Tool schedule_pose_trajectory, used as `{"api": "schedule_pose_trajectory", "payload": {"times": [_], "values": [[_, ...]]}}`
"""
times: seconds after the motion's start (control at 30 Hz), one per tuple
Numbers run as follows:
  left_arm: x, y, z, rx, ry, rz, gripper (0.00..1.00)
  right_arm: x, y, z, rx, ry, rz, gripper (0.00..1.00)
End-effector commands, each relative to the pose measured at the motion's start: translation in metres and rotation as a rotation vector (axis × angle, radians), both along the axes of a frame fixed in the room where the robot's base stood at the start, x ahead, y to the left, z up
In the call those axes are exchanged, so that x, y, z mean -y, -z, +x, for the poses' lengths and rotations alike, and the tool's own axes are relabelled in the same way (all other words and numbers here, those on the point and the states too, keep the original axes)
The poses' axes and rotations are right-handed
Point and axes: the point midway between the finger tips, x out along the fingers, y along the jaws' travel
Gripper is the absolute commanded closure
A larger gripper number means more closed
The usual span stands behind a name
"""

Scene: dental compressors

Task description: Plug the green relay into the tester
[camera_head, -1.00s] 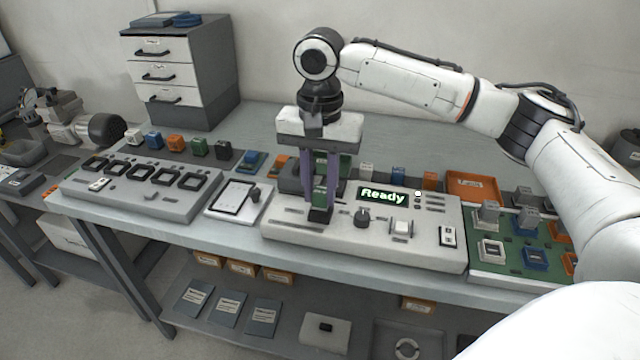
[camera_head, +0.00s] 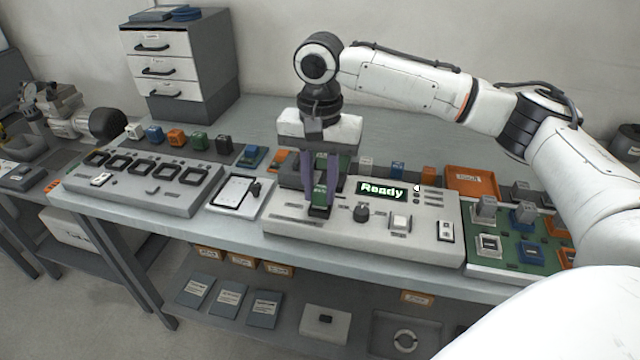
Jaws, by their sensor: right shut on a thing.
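The tester (camera_head: 425,240) is a light grey sloped console on the bench, with a lit display (camera_head: 381,190) reading "Ready", a dark knob and a white switch. My right gripper (camera_head: 320,204) points straight down over the tester's left part. Its purple fingers are shut on the green relay (camera_head: 320,193), which shows as a small dark green block between them. The fingertips hide the relay's underside and the socket area, so I cannot tell whether its pins are in the socket. My left gripper is not in view.
Coloured relays stand in a row behind that panel. An orange tray (camera_head: 472,182) and a green board (camera_head: 512,247) with relays lie to the right. A drawer cabinet (camera_head: 180,62) stands at the back.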

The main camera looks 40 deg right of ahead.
Motion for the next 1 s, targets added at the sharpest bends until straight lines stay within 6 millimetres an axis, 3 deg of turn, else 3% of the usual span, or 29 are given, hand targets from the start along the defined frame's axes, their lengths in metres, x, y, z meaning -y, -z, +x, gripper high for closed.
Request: {"api": "schedule_pose_trajectory", "payload": {"times": [0.7, 0.73, 0.83, 1.0], "values": [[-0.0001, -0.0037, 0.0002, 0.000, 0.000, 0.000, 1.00, 0.0000, 0.0079, 0.0004, 0.001, 0.000, -0.001, 0.99], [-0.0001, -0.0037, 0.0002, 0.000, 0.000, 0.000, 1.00, 0.0000, 0.0078, 0.0004, 0.001, 0.000, -0.001, 0.76], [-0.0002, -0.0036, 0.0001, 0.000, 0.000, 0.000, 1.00, 0.0000, 0.0077, 0.0004, 0.001, 0.000, 0.000, 0.59], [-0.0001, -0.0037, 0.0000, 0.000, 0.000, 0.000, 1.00, 0.0000, 0.0076, 0.0002, 0.000, 0.000, 0.000, 0.55]]}}
